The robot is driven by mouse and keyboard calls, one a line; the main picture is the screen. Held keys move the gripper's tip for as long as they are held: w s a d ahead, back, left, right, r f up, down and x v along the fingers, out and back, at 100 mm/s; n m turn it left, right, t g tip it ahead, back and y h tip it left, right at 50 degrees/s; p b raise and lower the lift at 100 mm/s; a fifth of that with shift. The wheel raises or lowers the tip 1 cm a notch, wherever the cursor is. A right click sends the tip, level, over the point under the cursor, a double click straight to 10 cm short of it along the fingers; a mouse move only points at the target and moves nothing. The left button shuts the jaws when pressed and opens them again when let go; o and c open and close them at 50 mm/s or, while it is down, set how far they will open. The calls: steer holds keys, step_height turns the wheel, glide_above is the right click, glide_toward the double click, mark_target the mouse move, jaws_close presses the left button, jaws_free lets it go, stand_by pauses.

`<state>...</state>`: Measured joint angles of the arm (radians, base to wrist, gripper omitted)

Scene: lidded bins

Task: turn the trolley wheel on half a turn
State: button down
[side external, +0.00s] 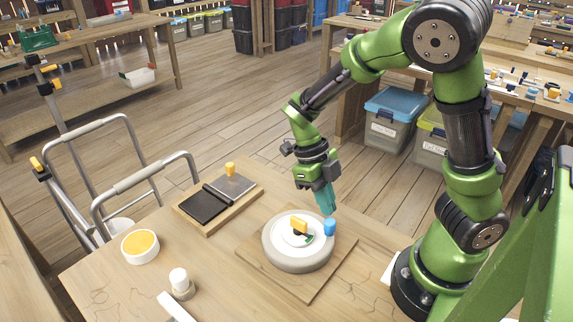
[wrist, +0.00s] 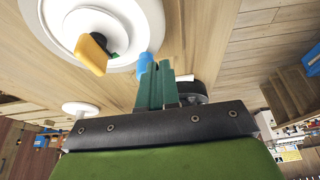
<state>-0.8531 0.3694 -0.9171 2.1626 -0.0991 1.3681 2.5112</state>
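The trolley wheel (side external: 290,262) is a round grey-and-white disc lying flat on a square wooden board (side external: 312,288). An orange block (side external: 299,226) stands near its middle and a blue peg (side external: 330,227) near its rim. In the wrist view the wheel (wrist: 58,38) is at the upper left, with the orange block (wrist: 92,54) and the blue peg (wrist: 146,63). My gripper (side external: 328,210) is just above and beside the blue peg. In the wrist view its teal fingers (wrist: 160,66) look closed together, beside the peg, with nothing seen between them. Whether they touch the peg is unclear.
A white pot with a yellow top (side external: 140,245) and a white knob (side external: 180,280) stand further left. A metal trolley frame (side external: 130,180) stands beyond the table edge.

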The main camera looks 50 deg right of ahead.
mark_target(332, 223)
steer(key=shift+s+a, duration=0.3)
steer(key=shift+s, duration=0.25)
steer(key=shift+s+a, duration=0.3)
steer(key=shift+s, duration=0.2)
steer(key=shift+s+a, duration=0.5)
steer(key=shift+a, duration=0.1)
steer(key=shift+s+a+m+y, duration=0.4)
steer(key=shift+a+m, duration=0.15)
steer(key=shift+m, duration=0.35)
steer(key=shift+s+a+m+y, duration=0.1)
steer(key=shift+a+m+y, duration=0.3)
steer(key=shift+m, duration=0.5)
steer(key=shift+s+a+m, duration=0.1)
steer(key=shift+a+m, duration=0.3)
steer(key=shift+m, duration=0.1)
steer(key=d, duration=0.4)
steer(key=shift+w+d, duration=0.1)
steer(key=shift+w, duration=0.15)
steer(key=d+r, duration=0.3)
steer(key=r, duration=0.6)
steer(key=shift+w+d+r, duration=0.15)
steer(key=shift+d, duration=0.1)
